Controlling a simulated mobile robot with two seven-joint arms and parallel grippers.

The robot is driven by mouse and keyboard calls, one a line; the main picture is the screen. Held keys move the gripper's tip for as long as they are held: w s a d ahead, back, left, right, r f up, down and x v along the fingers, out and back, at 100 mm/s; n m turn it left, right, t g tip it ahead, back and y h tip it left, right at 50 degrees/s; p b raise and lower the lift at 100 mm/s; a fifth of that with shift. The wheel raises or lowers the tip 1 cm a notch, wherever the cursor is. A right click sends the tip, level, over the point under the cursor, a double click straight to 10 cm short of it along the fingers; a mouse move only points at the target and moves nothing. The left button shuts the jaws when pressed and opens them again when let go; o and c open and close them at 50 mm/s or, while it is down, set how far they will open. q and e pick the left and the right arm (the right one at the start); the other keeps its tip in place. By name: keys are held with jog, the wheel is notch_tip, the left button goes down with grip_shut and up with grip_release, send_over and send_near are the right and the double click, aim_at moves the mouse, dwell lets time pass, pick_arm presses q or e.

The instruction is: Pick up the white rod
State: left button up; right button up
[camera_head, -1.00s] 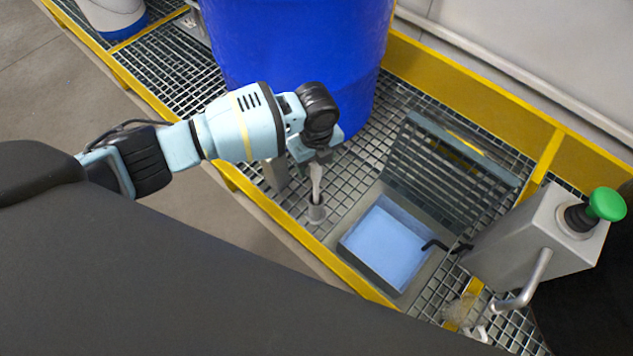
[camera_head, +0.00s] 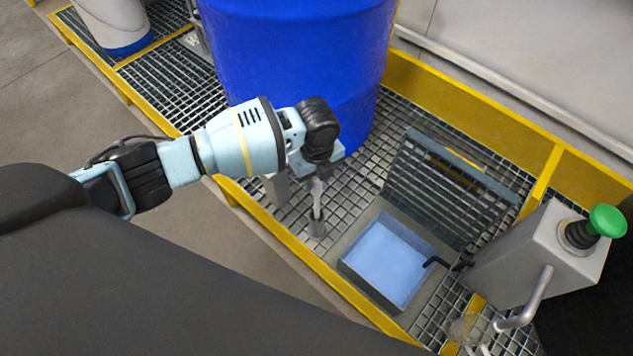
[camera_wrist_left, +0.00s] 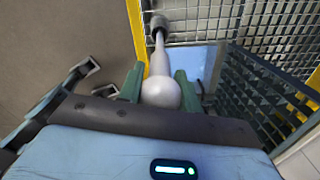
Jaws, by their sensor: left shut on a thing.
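The white rod (camera_head: 317,198) hangs below my left gripper (camera_head: 319,176) in the head view. Its lower end is at a small grey cup-like holder (camera_head: 317,228) on the grating. I cannot tell whether the tip is inside the holder or just above it. In the left wrist view the rod's rounded white end (camera_wrist_left: 161,92) sits between the two green fingers of my left gripper (camera_wrist_left: 160,88), which is shut on it. The rod runs away from there toward the grey holder (camera_wrist_left: 158,22). My right gripper is not in view.
A blue drum (camera_head: 300,70) stands behind the gripper. A square basin (camera_head: 385,255) with a raised grated lid (camera_head: 440,190) is to the right. A grey box (camera_head: 530,255) with a green button (camera_head: 607,221) stands farther right. Yellow edging (camera_head: 290,245) borders the grating.

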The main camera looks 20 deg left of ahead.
pick_arm(q)
notch_tip(320, 180, up, 17)
jog(key=p, duration=0.4)
jog(key=s+a+r+n, duration=0.2)
jog(key=s+r+n, duration=0.2)
jog(key=n, duration=0.8)
jog(key=s+a+r+n, duration=0.3)
jog(key=r+n, duration=0.3)
jog(key=n, duration=0.7)
jog(key=shift+s+a+r+n, duration=0.15)
jog(key=shift+s+a+n, duration=0.15)
jog(key=shift+s, duration=0.6)
jog(key=shift+d, duration=0.1)
